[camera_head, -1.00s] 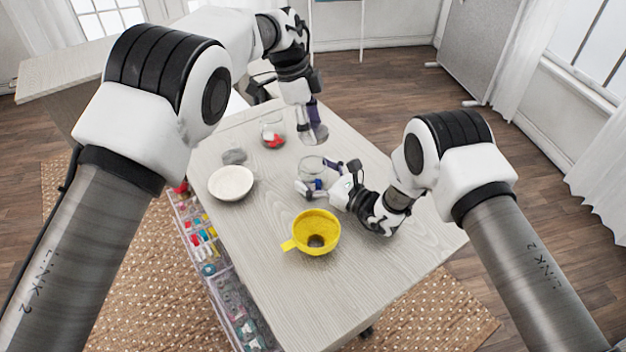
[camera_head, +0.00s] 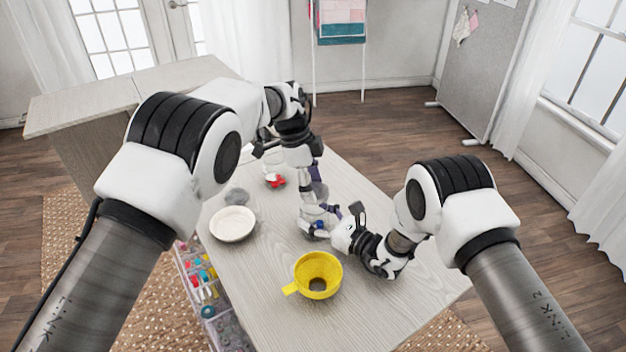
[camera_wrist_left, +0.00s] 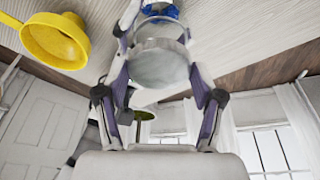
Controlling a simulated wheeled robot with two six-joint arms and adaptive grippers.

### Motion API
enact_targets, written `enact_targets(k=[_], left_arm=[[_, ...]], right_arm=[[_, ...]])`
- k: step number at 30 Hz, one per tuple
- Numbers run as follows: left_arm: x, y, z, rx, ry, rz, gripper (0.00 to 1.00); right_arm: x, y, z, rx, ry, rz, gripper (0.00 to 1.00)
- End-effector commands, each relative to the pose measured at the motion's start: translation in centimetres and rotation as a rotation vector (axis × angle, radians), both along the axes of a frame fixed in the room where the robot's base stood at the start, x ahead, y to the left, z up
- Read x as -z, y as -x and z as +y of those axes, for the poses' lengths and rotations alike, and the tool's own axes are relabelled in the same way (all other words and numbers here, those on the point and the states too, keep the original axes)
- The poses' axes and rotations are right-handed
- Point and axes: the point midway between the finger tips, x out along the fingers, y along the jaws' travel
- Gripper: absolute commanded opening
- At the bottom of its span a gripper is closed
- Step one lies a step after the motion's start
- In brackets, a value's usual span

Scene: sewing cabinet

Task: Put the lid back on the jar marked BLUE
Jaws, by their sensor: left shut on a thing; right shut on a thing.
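The clear jar (camera_head: 314,212) with blue pieces at its bottom stands on the table; its blue contents (camera_wrist_left: 160,13) show in the left wrist view. I cannot read its label. My right gripper (camera_head: 318,226) is shut on this jar from the right, low down. My left gripper (camera_head: 319,188) is shut on the clear round lid (camera_wrist_left: 160,66) and points down above the jar. The lid lies between the left fingers in the wrist view, with the jar just beyond it. I cannot tell whether lid and jar touch.
A yellow funnel (camera_head: 331,265) stands toward the table's near edge. A white bowl (camera_head: 233,222) and a grey lump (camera_head: 236,197) lie to the left. Another jar with red pieces (camera_head: 274,181) stands behind. The right front of the table (camera_head: 392,297) is clear.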

Motion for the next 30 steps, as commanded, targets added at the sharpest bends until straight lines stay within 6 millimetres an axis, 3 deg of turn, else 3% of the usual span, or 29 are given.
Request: enact_targets(k=[12, 22, 30], left_arm=[[-0.1, 0.0, 0.0, 0.000, 0.000, -0.001, 0.57], [1.6, 0.0, 0.0, 0.001, 0.000, 0.000, 0.57], [1.7, 0.0, 0.0, 0.001, 0.000, -0.001, 0.57]], right_arm=[[0.0, 0.0, 0.0, 0.000, 0.000, 0.000, 0.11], [0.0, 0.0, 0.0, 0.000, 0.000, 0.000, 0.11], [0.0, 0.0, 0.0, 0.000, 0.000, 0.000, 0.11]])
